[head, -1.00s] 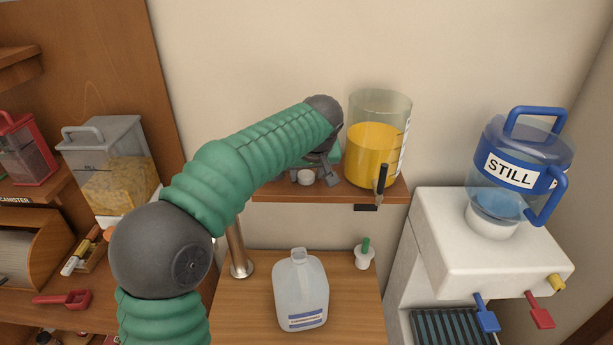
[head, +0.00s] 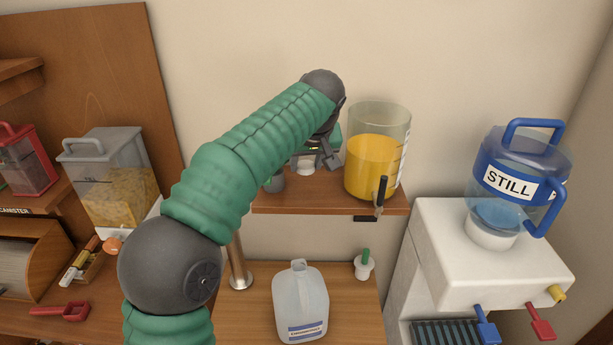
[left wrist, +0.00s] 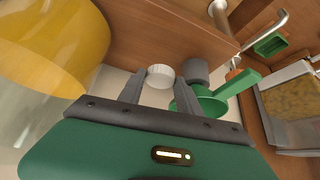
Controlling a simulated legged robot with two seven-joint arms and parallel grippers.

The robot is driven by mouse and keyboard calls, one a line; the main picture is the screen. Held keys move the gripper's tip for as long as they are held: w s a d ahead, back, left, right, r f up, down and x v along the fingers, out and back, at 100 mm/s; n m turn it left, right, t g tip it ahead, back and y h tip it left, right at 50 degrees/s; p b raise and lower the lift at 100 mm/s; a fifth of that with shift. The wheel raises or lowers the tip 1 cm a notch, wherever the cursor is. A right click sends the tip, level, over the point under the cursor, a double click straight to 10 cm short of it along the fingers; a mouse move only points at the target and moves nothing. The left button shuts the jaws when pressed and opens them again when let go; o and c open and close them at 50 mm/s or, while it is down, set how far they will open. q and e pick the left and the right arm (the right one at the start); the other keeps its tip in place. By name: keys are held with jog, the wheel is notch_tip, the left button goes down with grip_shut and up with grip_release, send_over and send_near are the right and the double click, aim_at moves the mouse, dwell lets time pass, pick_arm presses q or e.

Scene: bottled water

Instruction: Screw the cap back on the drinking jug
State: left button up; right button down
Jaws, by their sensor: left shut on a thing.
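The drinking jug (head: 302,308) is a translucent plastic jug with a handle and a blue-lettered label. It stands upright on the lower wooden surface with its neck (head: 298,265) bare. My left gripper (head: 318,160) is above the wooden shelf behind the jug, left of the juice dispenser. It is shut on a white ribbed cap (left wrist: 160,76), which shows between its fingertips in the left wrist view and as a small white disc (head: 306,167) in the head view. The cap is well above the jug and apart from it. My right gripper is not in view.
The juice dispenser (head: 374,165) stands on the shelf (head: 325,198) close to my gripper. A grey cylinder (left wrist: 195,71) and a green scoop (left wrist: 212,106) are near it. A white pot with a green stick (head: 364,267) stands beside the jug. A water cooler (head: 480,245) is at right.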

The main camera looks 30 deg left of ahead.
pick_arm(q)
jog(key=s+d+b, duration=0.3)
jog(key=s+d, duration=0.2)
jog(key=s, duration=0.3)
jog(key=s+d+b, duration=0.3)
jog(key=s+d, duration=0.2)
jog(key=s, duration=0.3)
jog(key=shift+r, duration=0.35)
jog(key=shift+s+d, duration=0.15)
jog(key=shift+s, duration=0.25)
jog(key=w+d+f+m+t+h, duration=0.1)
jog(key=w+f+m, duration=0.15)
jog(key=f, duration=0.55)
jog(key=w+d+f+m+h, duration=0.1)
jog(key=w+d+f+m, duration=0.15)
jog(key=f, duration=0.55)
jog(key=f+m+h, duration=0.1)
jog(key=f, duration=0.4)
jog(key=s+d+f+m, duration=0.1)
jog(key=f, duration=0.4)
jog(key=d+f+m+h, duration=0.1)
jog(key=f, duration=0.5)
jog(key=shift+s+d+m+t+h, duration=0.15)
jog(key=shift+s+m+t+h, duration=0.15)
jog(key=shift+s+t, duration=0.1)
